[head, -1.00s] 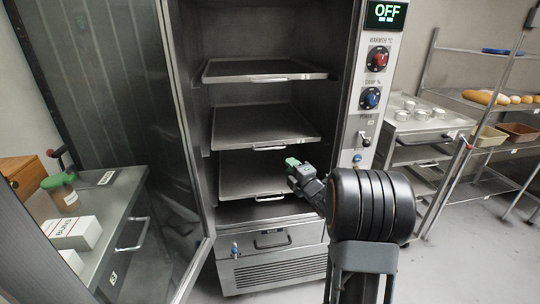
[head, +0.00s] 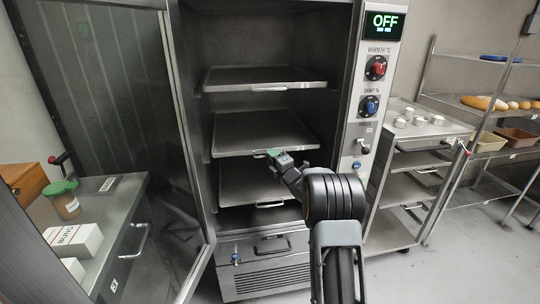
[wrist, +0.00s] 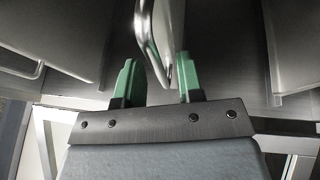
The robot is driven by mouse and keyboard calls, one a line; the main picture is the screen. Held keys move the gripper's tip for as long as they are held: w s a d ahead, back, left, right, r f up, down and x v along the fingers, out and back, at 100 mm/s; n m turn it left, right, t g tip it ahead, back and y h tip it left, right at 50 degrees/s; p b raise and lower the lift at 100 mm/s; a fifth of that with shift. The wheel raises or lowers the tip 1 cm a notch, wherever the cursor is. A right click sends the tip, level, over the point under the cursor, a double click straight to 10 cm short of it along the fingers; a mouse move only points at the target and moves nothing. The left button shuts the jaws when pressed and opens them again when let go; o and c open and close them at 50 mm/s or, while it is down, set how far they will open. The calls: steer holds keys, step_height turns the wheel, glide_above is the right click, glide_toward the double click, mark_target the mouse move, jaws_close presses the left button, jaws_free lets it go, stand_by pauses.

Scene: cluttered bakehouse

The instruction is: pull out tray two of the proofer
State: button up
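The proofer stands with its door (head: 105,130) open and three trays on its racks: a top tray (head: 265,76), a middle tray (head: 258,128) and a bottom tray (head: 250,182). My gripper (head: 272,154) is at the front edge of the middle tray, over its handle, which it partly hides. In the wrist view, the green fingers of my gripper (wrist: 157,72) are spread apart. A metal loop handle (wrist: 150,42) reaches between them, close to the right finger. I cannot tell whether they touch.
The open door and a side counter (head: 110,215) with a jar (head: 65,200) and white boxes (head: 75,240) are at left. A steel trolley (head: 425,130) and shelves with bread (head: 480,102) stand at right. The proofer display (head: 385,20) reads OFF.

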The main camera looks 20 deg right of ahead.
steer(key=shift+w+a+r, duration=0.1)
steer(key=shift+w+a, duration=0.05)
steer(key=shift+w, duration=0.5)
jaws_close()
